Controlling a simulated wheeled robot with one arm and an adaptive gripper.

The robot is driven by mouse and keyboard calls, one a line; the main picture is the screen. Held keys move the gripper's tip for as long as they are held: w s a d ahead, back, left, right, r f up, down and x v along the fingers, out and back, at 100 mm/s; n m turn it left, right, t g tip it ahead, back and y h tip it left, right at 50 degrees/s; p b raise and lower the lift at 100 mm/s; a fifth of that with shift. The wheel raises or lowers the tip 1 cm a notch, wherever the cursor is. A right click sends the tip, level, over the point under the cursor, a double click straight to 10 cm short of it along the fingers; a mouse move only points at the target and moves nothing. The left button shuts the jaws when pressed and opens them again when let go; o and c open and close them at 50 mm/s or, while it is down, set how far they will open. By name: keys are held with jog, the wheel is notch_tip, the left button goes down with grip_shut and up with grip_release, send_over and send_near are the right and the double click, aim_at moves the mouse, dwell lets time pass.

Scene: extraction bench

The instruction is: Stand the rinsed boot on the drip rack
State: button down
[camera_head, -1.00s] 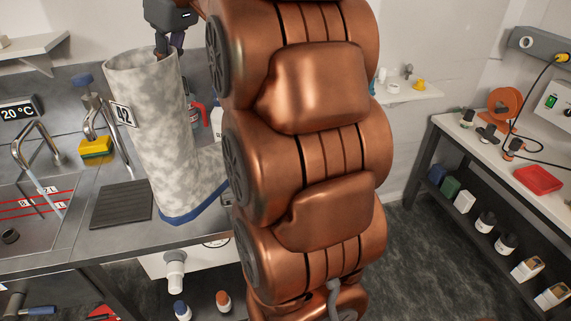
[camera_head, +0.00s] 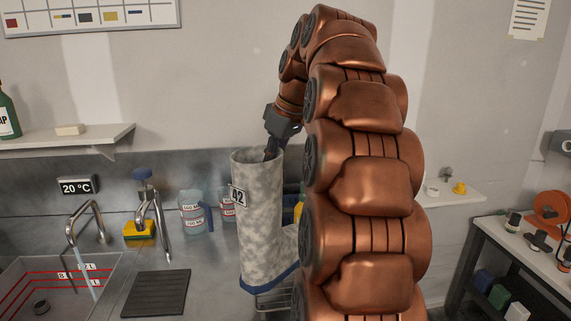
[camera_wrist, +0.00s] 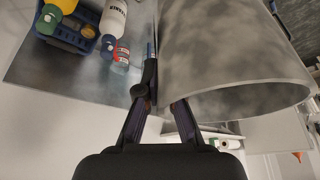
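The boot (camera_head: 260,220) is mottled grey-white with a blue sole and a "42" tag. It is close to upright in the head view, its foot partly hidden behind my arm. My gripper (camera_head: 271,153) is at the top rim of the shaft. In the wrist view my gripper (camera_wrist: 163,98) has its fingers on either side of the boot's wall (camera_wrist: 230,60), shut on it. A wire rack (camera_head: 272,302), apparently the drip rack, shows partly under the sole. I cannot tell whether the sole touches it.
A dark ribbed mat (camera_head: 155,293), a sink with a tap (camera_head: 85,215) and a yellow sponge (camera_head: 138,230) lie to the left. Clear jugs (camera_head: 192,212) stand behind the boot. A blue caddy with bottles (camera_wrist: 68,32) shows in the wrist view.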

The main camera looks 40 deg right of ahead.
jog(key=d, duration=0.1)
jog(key=d+p, duration=0.1)
jog(key=d, duration=0.2)
jog(key=shift+w+d+f, duration=0.3)
jog(key=shift+w+d, duration=0.1)
jog(key=shift+f, duration=0.1)
jog(key=shift+f+p, duration=0.85)
jog(key=shift+f, duration=0.9)
jog(key=c, duration=1.3)
grip_release()
jog(key=shift+r, duration=0.2)
jog(key=p+v, duration=0.2)
jog(key=v, duration=1)
